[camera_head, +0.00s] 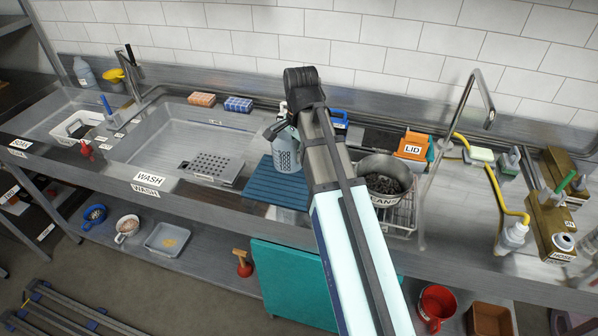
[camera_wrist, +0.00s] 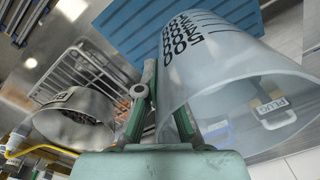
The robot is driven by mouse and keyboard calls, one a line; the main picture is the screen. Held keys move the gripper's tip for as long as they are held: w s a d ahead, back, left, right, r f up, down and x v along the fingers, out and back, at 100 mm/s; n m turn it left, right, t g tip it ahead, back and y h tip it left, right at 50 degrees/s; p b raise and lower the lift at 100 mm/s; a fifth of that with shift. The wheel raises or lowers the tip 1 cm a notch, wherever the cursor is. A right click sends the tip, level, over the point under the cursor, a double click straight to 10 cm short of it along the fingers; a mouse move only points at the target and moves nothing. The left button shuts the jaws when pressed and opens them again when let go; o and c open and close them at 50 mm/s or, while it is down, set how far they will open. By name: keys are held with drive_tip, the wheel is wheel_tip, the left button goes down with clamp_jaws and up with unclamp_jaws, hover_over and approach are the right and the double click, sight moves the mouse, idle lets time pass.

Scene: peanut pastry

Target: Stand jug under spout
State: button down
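A translucent jug (camera_head: 287,153) with dark markings is on or just above the blue slatted mat (camera_head: 262,188); I cannot tell if it touches. In the wrist view the jug (camera_wrist: 235,75) fills the right side, its wide mouth toward the camera. My gripper (camera_head: 280,127) is at the jug's upper left side in the head view. In the wrist view its green fingers (camera_wrist: 160,112) are on both sides of the jug's near wall; their grip is unclear. A tall bent metal tap has its spout (camera_head: 489,117) at the right. Another tap (camera_head: 133,72) stands at the left sink.
A pan of dark beans (camera_head: 385,183) sits on a wire rack (camera_head: 403,215) right of my arm. An orange LID block (camera_head: 412,147), a yellow hose (camera_head: 495,190) and a bottle (camera_head: 511,238) lie farther right. The wash basin (camera_head: 150,150) holds a perforated tray (camera_head: 213,168).

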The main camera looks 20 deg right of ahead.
drive_tip(key=shift+f+p, duration=0.6)
drive_tip(key=shift+f, duration=3.15)
drive_tip(key=shift+f, duration=0.15)
drive_tip(key=c, duration=1.3)
unclamp_jaws()
wheel_tip(320, 180, up, 11)
drive_tip(key=shift+r+b, duration=0.15)
drive_tip(key=shift+b, duration=0.95)
drive_tip(key=shift+o, duration=0.9)
drive_tip(key=shift+s+r, duration=0.1)
drive_tip(key=shift+r, duration=0.45)
